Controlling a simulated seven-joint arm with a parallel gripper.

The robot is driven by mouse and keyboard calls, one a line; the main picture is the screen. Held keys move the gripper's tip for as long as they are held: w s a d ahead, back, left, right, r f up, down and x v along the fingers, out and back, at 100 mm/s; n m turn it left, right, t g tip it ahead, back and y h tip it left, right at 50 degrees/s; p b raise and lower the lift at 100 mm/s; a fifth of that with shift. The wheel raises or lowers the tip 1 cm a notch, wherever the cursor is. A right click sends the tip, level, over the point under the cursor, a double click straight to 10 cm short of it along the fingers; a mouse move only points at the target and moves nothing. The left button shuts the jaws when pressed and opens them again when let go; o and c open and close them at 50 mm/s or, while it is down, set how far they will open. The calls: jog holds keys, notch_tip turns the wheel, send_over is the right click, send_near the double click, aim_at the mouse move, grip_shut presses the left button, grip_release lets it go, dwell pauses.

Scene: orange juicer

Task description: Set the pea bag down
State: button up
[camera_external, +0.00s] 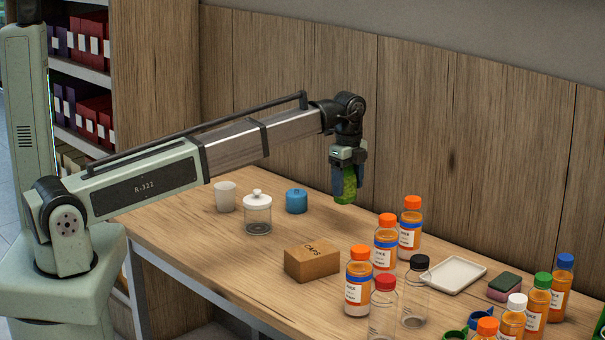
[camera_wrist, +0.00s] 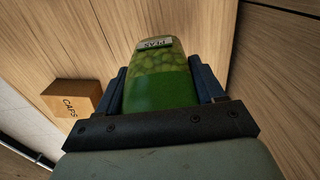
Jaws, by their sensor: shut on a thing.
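The green pea bag (camera_wrist: 158,80) is between the two fingers of my gripper (camera_wrist: 160,90) in the wrist view. Peas show on its upper part, with a white label at the end. In the external view the pea bag (camera_external: 346,190) hangs below my gripper (camera_external: 345,172), which is shut on it. The bag appears to be in the air above the back part of the wooden table (camera_external: 180,225). The exact gap to the tabletop is hard to judge.
A caps box (camera_external: 312,260), also in the wrist view (camera_wrist: 72,98), stands in front. A blue jar (camera_external: 297,201), glass jar (camera_external: 257,214) and white cup (camera_external: 225,197) stand left. Several juice bottles (camera_external: 385,243) and a white tray (camera_external: 456,274) are right. A wooden wall (camera_external: 430,130) rises behind.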

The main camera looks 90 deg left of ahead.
jog(key=shift+r, duration=0.75)
jog(key=shift+s+a, duration=0.1)
jog(key=shift+a, duration=0.05)
jog(key=s+a, duration=2.8)
jog(key=shift+f, duration=4.85)
jog(key=shift+f, duration=0.15)
jog(key=o, duration=1)
jog(key=shift+o, duration=0.2)
